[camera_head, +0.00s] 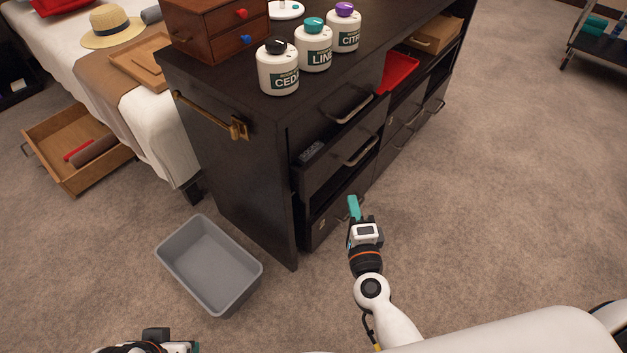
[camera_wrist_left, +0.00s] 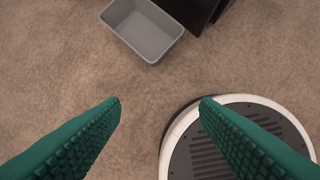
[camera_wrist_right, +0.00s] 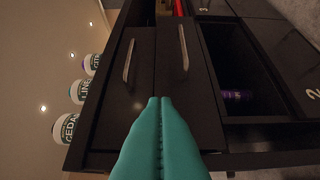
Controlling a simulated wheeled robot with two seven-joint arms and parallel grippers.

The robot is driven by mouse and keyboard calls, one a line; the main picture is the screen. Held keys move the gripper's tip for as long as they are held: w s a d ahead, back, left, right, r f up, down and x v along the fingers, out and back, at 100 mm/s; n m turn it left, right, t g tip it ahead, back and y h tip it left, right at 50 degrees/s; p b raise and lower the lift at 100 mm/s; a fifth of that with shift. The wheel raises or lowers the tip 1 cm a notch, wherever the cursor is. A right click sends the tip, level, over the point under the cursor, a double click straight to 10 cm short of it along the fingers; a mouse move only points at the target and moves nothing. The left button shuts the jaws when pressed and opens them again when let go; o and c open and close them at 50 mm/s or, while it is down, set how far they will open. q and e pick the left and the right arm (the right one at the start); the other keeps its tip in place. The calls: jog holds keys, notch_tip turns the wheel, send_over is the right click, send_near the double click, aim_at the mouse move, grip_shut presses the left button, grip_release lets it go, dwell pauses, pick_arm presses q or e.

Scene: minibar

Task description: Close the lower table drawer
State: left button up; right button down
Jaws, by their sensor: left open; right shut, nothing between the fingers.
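The dark cabinet (camera_head: 235,150) stands ahead with a column of drawers at its near end. Its lower drawer (camera_head: 328,222) is low at the front and looks partly open. In the right wrist view, which is turned sideways, a dark opening (camera_wrist_right: 232,65) with a purple item inside shows beyond the middle drawer. The middle drawer (camera_head: 343,165) is also pulled out. My right gripper (camera_head: 353,202) is shut and empty, its teal fingers in front of the drawers; contact cannot be told. My left gripper (camera_wrist_left: 160,103) is open and empty above the floor.
A grey bin (camera_head: 210,262) stands on the carpet left of the cabinet. Labelled jars (camera_head: 313,47) and a small wooden chest (camera_head: 215,28) stand on top. A wooden drawer (camera_head: 75,150) sticks out under the bed. The carpet right of the cabinet is clear.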

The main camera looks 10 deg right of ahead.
send_near(330, 152)
jog(key=w+d, duration=0.3)
jog(key=shift+w+a+f+b, duration=0.1)
jog(key=shift+w+a+b, duration=0.25)
jog(key=shift+w+a, duration=0.3)
jog(key=shift+w+a+f+b, duration=0.15)
jog(key=shift+w+a+b, duration=0.25)
jog(key=shift+w, duration=0.4)
pick_arm(q)
jog(key=w+d+r+t+h, duration=0.1)
jog(key=w+d+t, duration=0.1)
jog(key=w, duration=0.3)
jog(key=shift+w+r+t, duration=0.25)
jog(key=shift+w+t, duration=0.15)
jog(key=shift+t, duration=0.3)
